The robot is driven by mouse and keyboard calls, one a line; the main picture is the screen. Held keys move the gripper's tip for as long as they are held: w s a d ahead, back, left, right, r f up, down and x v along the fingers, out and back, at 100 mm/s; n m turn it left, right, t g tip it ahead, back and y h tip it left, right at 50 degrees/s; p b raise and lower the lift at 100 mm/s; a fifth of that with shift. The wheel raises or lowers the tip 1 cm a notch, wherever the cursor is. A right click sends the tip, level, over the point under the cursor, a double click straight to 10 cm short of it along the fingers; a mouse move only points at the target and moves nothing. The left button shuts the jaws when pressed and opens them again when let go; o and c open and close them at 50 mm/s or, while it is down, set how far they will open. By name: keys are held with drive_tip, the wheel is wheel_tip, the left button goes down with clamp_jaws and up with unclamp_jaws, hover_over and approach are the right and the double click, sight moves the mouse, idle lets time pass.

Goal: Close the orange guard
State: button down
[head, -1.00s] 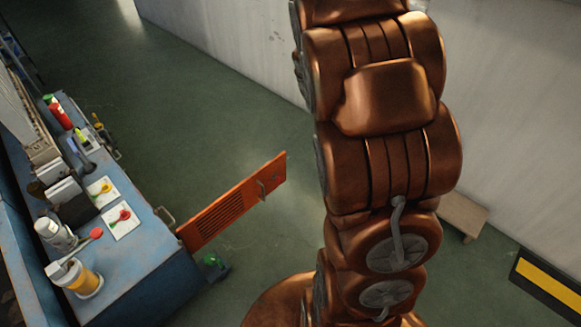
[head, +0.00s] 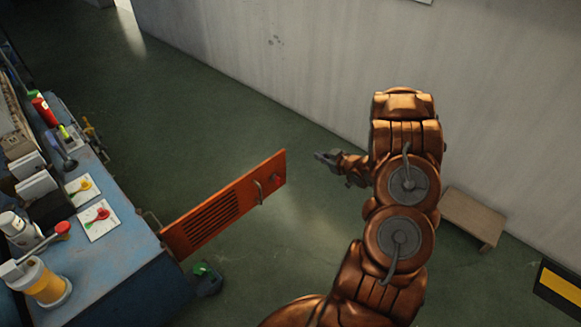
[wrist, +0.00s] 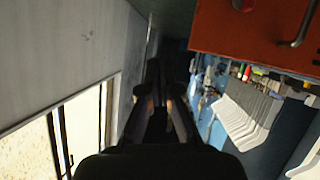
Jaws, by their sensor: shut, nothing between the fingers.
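The orange guard (head: 225,204) is a slatted panel with a handle near its far end. It stands swung out from the end of the blue machine bench, over open floor. In the wrist view the guard (wrist: 255,45) fills the top right, with part of its handle in sight. My gripper (head: 322,158) is to the right of the guard's free end, apart from it, and points left. In the wrist view my gripper (wrist: 157,75) is dark, its fingers together with nothing between them.
The blue bench (head: 135,240) at left carries a yellow-and-white container (head: 45,285), a red cylinder (head: 43,111) and cards with coloured levers. A low wooden stool (head: 470,215) stands by the grey wall at right. The green floor between guard and wall is clear.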

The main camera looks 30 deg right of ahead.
wheel_tip(320, 180, down, 6)
drive_tip(key=s+a+t+y+b, duration=0.2)
drive_tip(key=s+a+t+b, duration=0.1)
drive_tip(key=b, duration=0.1)
drive_tip(key=w+a+m+t+b, duration=0.1)
drive_tip(key=w+a+b, duration=0.2)
drive_tip(key=w, duration=1)
drive_tip(key=shift+a+y+b, duration=0.15)
drive_tip(key=shift+y+b, duration=0.15)
drive_tip(key=shift+y, duration=0.1)
drive_tip(key=shift+w, duration=0.15)
